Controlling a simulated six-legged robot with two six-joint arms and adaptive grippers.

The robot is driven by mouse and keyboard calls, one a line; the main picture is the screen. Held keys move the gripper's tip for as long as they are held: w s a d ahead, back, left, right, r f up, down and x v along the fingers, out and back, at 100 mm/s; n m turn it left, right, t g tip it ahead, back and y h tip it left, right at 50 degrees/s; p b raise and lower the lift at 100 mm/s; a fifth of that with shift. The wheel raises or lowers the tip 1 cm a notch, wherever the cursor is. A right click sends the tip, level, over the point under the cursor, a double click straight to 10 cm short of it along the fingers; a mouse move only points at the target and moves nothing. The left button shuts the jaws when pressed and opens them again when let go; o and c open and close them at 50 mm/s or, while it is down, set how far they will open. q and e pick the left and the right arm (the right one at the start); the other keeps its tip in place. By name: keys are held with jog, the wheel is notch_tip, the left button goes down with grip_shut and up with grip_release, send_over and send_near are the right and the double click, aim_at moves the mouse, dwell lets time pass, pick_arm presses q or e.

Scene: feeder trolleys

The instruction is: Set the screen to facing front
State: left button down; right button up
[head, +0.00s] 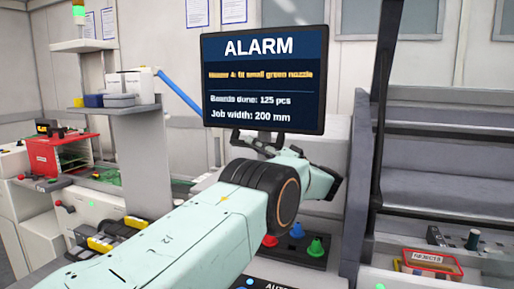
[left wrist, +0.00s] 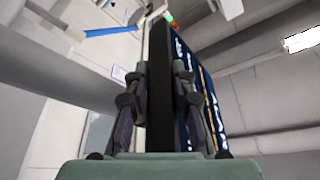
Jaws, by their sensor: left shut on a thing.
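The screen (head: 265,82) is a dark panel with a blue display, reading "ALARM" and "Job width: 200 mm". Its face is turned towards my head camera, at a slight slant. My left gripper (head: 258,140) is at its lower edge, shut on it. In the left wrist view, the screen (left wrist: 160,75) shows nearly edge-on from below, with the fingers of my left gripper (left wrist: 160,98) on either side of it. The screen's mount is hidden. My right gripper is not in view.
A panel with red, blue and green knobs (head: 316,247) lies below my arm. A blue bar (head: 180,92) stands left of the screen. A dark post (head: 379,120) and grey steps (head: 445,150) are on the right. A red rack (head: 50,156) stands far left.

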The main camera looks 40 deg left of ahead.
pick_arm(q)
jog(key=shift+f, duration=0.2)
jog(key=c, duration=1.1)
grip_release()
jog(key=shift+r, duration=0.15)
jog(key=shift+r, duration=0.1)
